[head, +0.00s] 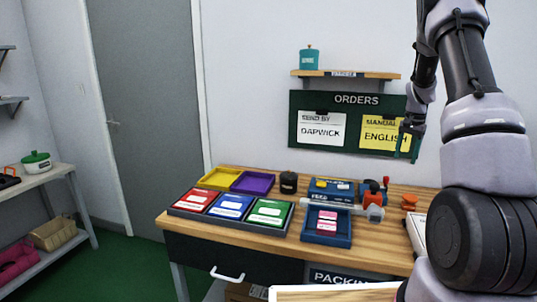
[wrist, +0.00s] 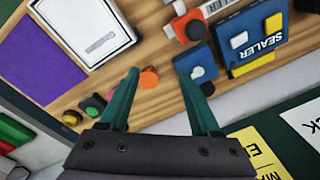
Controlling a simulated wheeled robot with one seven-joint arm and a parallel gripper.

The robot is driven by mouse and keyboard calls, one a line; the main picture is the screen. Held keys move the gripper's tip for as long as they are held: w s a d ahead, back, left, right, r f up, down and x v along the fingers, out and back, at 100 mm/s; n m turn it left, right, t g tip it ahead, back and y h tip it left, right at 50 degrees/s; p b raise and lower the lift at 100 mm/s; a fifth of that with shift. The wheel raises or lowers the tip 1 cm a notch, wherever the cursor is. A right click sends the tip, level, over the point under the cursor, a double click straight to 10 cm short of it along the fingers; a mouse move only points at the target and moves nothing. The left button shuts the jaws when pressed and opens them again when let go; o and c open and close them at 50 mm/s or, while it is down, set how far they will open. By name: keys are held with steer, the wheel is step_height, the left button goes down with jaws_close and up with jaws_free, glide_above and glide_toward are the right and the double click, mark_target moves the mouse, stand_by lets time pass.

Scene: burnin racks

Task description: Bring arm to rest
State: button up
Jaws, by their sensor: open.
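My gripper (head: 408,143) is raised in front of the orders board, at the right of the head view, with my arm coming down from above it. In the wrist view its two teal fingers (wrist: 160,75) stand well apart with nothing held between them. The wooden bench top shows beyond them, with a small orange piece (wrist: 148,77) in the background between the fingers. The gripper appears clear of the bench and everything on it. Whether it touches the board cannot be told.
The bench (head: 240,244) carries red, blue and green trays, a black jar (head: 288,182) and a blue tray (head: 327,236) with pink cards. The sealer (wrist: 250,42) lies beyond the fingers. The orders board (head: 350,100) and a shelf (head: 345,74) are on the wall. Green floor is open at left.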

steer(key=s+a+r+n+t+y, duration=0.1)
steer(key=s+a+r+t, duration=0.1)
steer(key=s+a+r, duration=0.65)
steer(key=s+a+r+n+t, duration=0.15)
steer(key=s+a+r, duration=0.35)
steer(key=r, duration=0.7)
steer(key=s+a+r+n+t, duration=0.1)
steer(key=s+a+r, duration=0.1)
steer(key=s+a, duration=0.4)
steer(key=s+a+r+n+t, duration=0.1)
steer(key=s+a, duration=0.5)
steer(key=s, duration=0.8)
steer(key=shift+r+n+t+y, duration=0.35)
steer(key=shift+n+t+y, duration=0.1)
steer(key=shift+n, duration=0.3)
steer(key=shift+s, duration=0.1)
